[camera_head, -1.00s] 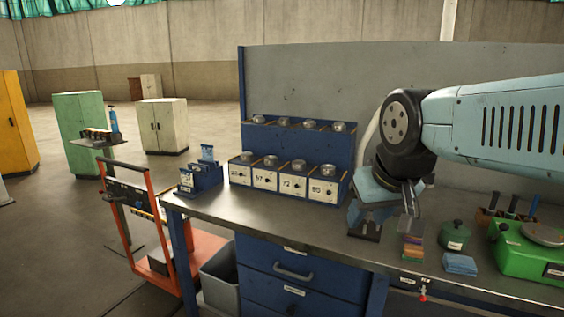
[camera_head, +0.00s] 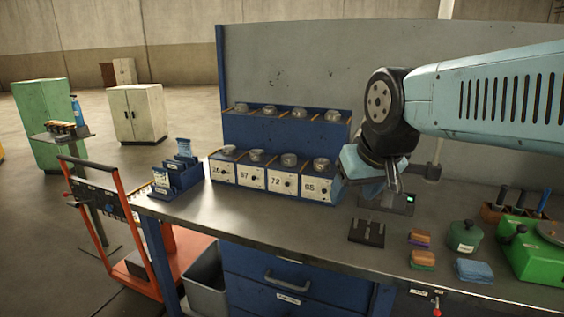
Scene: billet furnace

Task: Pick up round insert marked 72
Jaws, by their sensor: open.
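A blue rack (camera_head: 275,170) stands on the bench with labelled compartments in its front row. The third label from the left reads 72 (camera_head: 283,183). A round grey metal insert (camera_head: 289,159) sits on top of that compartment, with similar inserts in the compartments on both sides. My gripper (camera_head: 376,194) hangs pointing down to the right of the rack's front row, above the bench and apart from the inserts. It is open and I see nothing in it. Its fingers are small and partly hidden by the wrist.
A dark slotted block (camera_head: 367,232) lies on the bench below my gripper. Sponges (camera_head: 422,260), a green pot (camera_head: 465,237) and a green scale (camera_head: 535,252) are to the right. A blue holder (camera_head: 178,178) stands left. The bench front (camera_head: 255,222) is clear before the rack.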

